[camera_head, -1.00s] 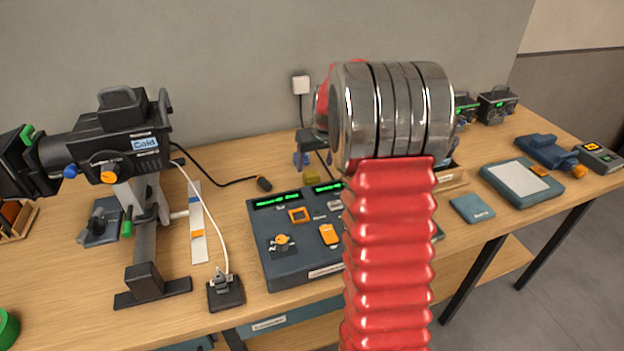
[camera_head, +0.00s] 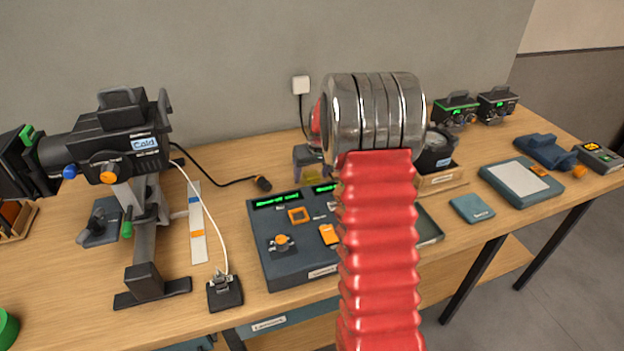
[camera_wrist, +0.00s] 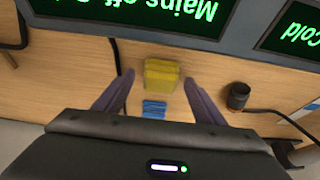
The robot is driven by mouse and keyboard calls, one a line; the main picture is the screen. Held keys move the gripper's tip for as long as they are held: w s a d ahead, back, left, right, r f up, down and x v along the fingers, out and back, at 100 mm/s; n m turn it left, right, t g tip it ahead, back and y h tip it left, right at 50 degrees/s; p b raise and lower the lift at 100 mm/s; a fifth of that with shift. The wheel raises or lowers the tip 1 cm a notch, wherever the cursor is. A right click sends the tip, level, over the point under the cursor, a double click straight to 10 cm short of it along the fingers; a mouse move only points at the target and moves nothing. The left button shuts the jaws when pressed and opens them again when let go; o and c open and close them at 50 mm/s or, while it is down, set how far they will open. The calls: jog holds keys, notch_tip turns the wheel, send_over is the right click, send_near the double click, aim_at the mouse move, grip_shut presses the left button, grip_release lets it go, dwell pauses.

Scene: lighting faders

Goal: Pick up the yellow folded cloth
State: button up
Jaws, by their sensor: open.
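The yellow folded cloth (camera_wrist: 162,75) lies on the wooden table in the wrist view, close to the console's edge. My gripper (camera_wrist: 158,79) is open, with one purple finger on each side of the cloth and visible gaps to it. I cannot tell how far the fingertips are above the table. In the head view my gripper (camera_head: 308,160) is a dark shape behind the console, left of my arm's metal wrist. The cloth is not clearly visible there, hidden by my gripper.
A small blue folded item (camera_wrist: 154,109) lies beside the yellow cloth, also between the fingers. The console (camera_head: 290,240) with green displays stands close by. A black cable end (camera_wrist: 238,96) is right of the fingers in the wrist view. A spotlight (camera_head: 125,140) stands at left.

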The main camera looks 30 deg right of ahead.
jog(key=shift+w+f, duration=0.1)
jog(key=shift+f, duration=0.25)
jog(key=shift+c, duration=0.3)
jog(key=c, duration=1.1)
